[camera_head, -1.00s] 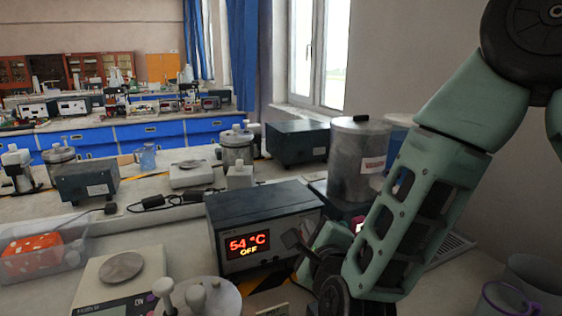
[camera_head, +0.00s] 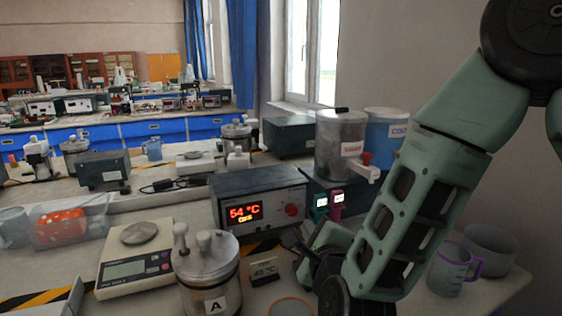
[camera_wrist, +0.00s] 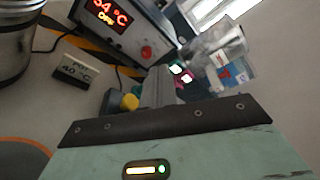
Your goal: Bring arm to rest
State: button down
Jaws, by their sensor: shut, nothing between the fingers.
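My arm (camera_head: 415,215) comes down from the upper right in the head view, its forearm sloping down and left to a wrist low beside the heater box. My gripper (camera_wrist: 158,85) shows in the wrist view as grey fingers pressed together, with nothing between them. In the head view, the gripper is mostly hidden behind and beside the wrist. The fingers appear in front of the heater box (camera_head: 262,205), which reads 54 °C in red; I cannot tell whether they touch anything.
A lidded jar marked A (camera_head: 208,280), a small temperature card (camera_head: 263,268) and a scale (camera_head: 137,262) stand left of the wrist. A steel tank (camera_head: 340,145) and a blue container (camera_head: 385,130) stand behind. A purple-handled mug (camera_head: 450,270) is right of the forearm.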

jog(key=d+f+n+g, duration=0.3)
jog(key=d+n+g, duration=0.4)
jog(key=d+n, duration=0.55)
jog(key=s+d+n+g+h, duration=0.3)
jog(key=s+d+n+g, duration=0.5)
jog(key=s+d, duration=0.6)
jog(key=s+a+f+n+g+b, duration=0.1)
jog(key=s+a+f+n+b, duration=0.4)
jog(key=a, duration=0.4)
jog(key=s+a+f+n+b, duration=0.45)
jog(key=s+a, duration=0.25)
jog(key=a, duration=0.2)
notch_tip(320, 180, up, 14)
jog(key=s+p, duration=0.1)
jog(key=p, duration=1.1)
jog(key=shift+m+y, duration=0.3)
jog(key=shift+y, duration=0.1)
